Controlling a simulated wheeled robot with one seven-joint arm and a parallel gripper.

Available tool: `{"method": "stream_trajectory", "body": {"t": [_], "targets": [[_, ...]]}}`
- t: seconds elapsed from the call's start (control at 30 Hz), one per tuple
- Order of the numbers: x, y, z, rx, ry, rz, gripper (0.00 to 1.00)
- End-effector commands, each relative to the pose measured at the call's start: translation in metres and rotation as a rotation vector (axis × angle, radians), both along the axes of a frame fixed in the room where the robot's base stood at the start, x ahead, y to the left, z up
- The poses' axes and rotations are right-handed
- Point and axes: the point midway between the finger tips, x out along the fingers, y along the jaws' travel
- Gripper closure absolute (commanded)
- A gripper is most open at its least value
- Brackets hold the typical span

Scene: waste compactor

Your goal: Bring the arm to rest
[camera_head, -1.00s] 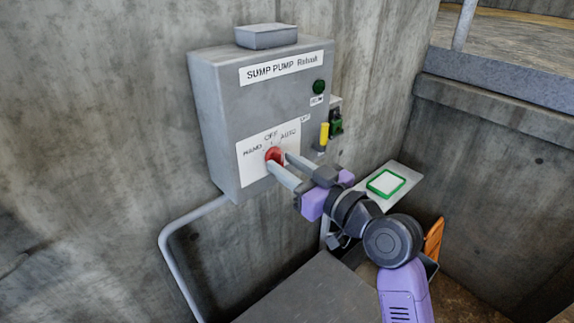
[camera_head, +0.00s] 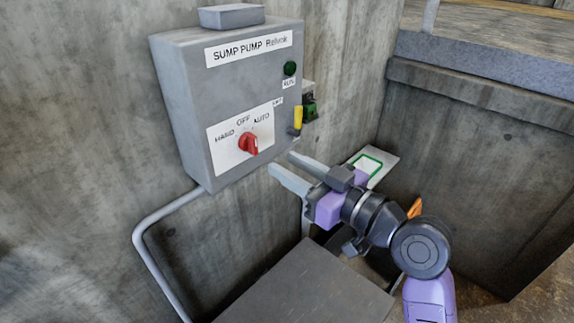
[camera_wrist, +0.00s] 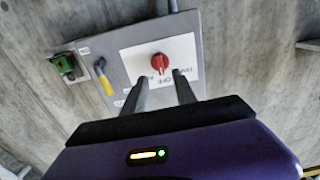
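My gripper (camera_head: 284,168) is in front of the grey sump pump control box (camera_head: 182,120), below and to the right of its red selector knob (camera_head: 248,143). Its two fingers are apart with nothing between them, and they do not touch the knob. The knob sits on a white label plate marked HAND, OFF and AUTO. In the wrist view the knob (camera_wrist: 160,61) shows beyond the two fingertips (camera_wrist: 161,80), with a clear gap. My arm comes in from the lower right.
A yellow handle (camera_head: 298,117) and a green part (camera_head: 310,106) are on the box's right side. A grey conduit (camera_head: 150,245) runs below it. A flat grey top (camera_head: 300,285) lies beneath my gripper. A green-edged plate (camera_head: 375,162) is behind it. Concrete walls enclose the corner.

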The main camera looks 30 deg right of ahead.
Motion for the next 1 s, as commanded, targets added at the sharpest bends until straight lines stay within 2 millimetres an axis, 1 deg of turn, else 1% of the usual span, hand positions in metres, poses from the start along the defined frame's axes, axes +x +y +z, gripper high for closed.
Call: {"method": "stream_trajectory", "body": {"t": [0.3, 0.37, 0.47, 0.53, 0.6, 0.7, 0.77, 0.87, 0.97, 1.0], "targets": [[0.000, 0.000, 0.000, 0.006, 0.001, 0.000, 0.66], [0.001, -0.002, 0.004, 0.025, -0.008, -0.009, 0.66], [0.004, -0.014, 0.015, 0.060, -0.047, -0.058, 0.66], [0.004, -0.026, 0.028, 0.085, -0.090, -0.111, 0.66], [0.000, -0.038, 0.029, 0.111, -0.119, -0.171, 0.66], [-0.013, -0.049, 0.018, 0.143, -0.143, -0.248, 0.66], [-0.021, -0.053, 0.010, 0.154, -0.151, -0.285, 0.66], [-0.039, -0.057, -0.008, 0.165, -0.156, -0.338, 0.66], [-0.063, -0.057, -0.029, 0.169, -0.152, -0.383, 0.66], [-0.073, -0.056, -0.038, 0.166, -0.150, -0.398, 0.66]]}}
